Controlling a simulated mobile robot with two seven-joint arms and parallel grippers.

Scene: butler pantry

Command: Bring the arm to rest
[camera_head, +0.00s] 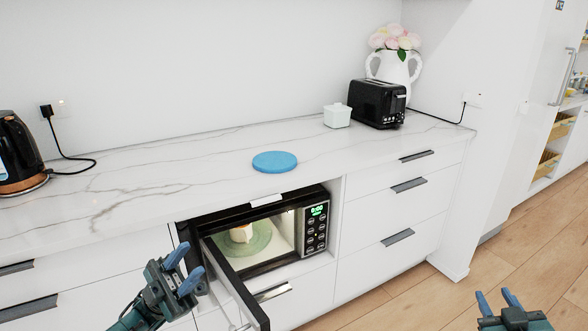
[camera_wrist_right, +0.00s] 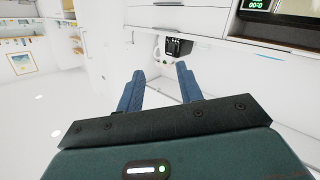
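My left gripper (camera_head: 182,267) is in front of the microwave, at the left of its open door, in the head view. Its two blue fingers are apart with nothing between them. My right gripper (camera_head: 497,301) is low at the right of the head view, over the wooden floor and away from the cabinets. Its fingers are apart and empty, as the right wrist view also shows (camera_wrist_right: 158,80). The microwave (camera_head: 316,232) is built in below the counter, its door (camera_head: 236,284) swung open toward me. A small whitish and yellow item (camera_head: 241,232) sits on the glass turntable inside.
On the counter (camera_head: 200,170) are a blue round disc (camera_head: 274,162), a white lidded pot (camera_head: 337,115), a black toaster (camera_head: 378,103), a white vase with flowers (camera_head: 394,72) and a black kettle (camera_head: 18,155). The open door juts out beside my left gripper. Floor (camera_head: 400,295) is clear at right.

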